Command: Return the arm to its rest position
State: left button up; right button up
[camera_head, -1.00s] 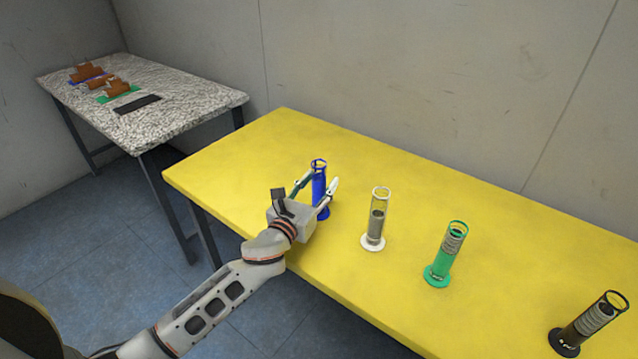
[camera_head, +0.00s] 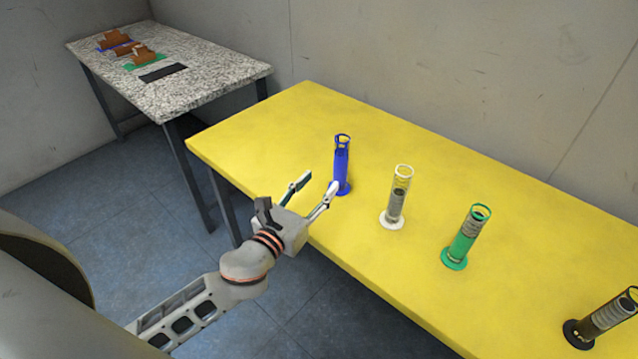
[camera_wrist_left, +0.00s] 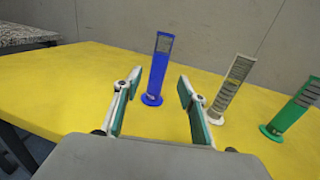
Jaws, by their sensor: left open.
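My left gripper (camera_head: 318,190) is open and empty at the front edge of the yellow table, with its fingers spread toward the blue cylinder holder (camera_head: 341,165). The blue holder stands upright on the table, a little beyond the fingertips. In the left wrist view the blue holder (camera_wrist_left: 158,70) shows ahead between the two open fingers (camera_wrist_left: 155,88), with nothing held. My left arm (camera_head: 215,290) reaches in from the lower left. My right gripper is not in view.
On the yellow table (camera_head: 270,125), a white holder (camera_head: 396,203), a green holder (camera_head: 466,238) and a black holder (camera_head: 603,318) stand in a row to the right. A speckled table (camera_head: 205,85) at the back left bears brown objects (camera_head: 118,41) and a dark flat pad (camera_head: 163,72).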

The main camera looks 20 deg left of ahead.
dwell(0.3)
pick_arm(q)
jog(key=s+a+f+n+g+y, duration=0.2)
jog(key=s+a+f+n+g, duration=0.25)
jog(key=s+n, duration=0.4)
jog(key=s+a+f+n+g+y, duration=0.3)
jog(key=s+a+n, duration=0.25)
jog(key=n, duration=0.65)
jog(key=s+a+f+n+g+y, duration=0.25)
jog(key=s+a+f+n, duration=0.2)
jog(key=s+n, duration=0.45)
jog(key=w+d+f+n+t+h, duration=0.2)
jog(key=d+f+h, duration=0.5)
jog(key=d+f, duration=0.6)
jog(key=d+n+t, duration=0.1)
jog(key=d+n, duration=0.1)
jog(key=d, duration=0.1)
jog(key=shift+w+f, duration=0.15)
jog(key=shift+f, duration=0.1)
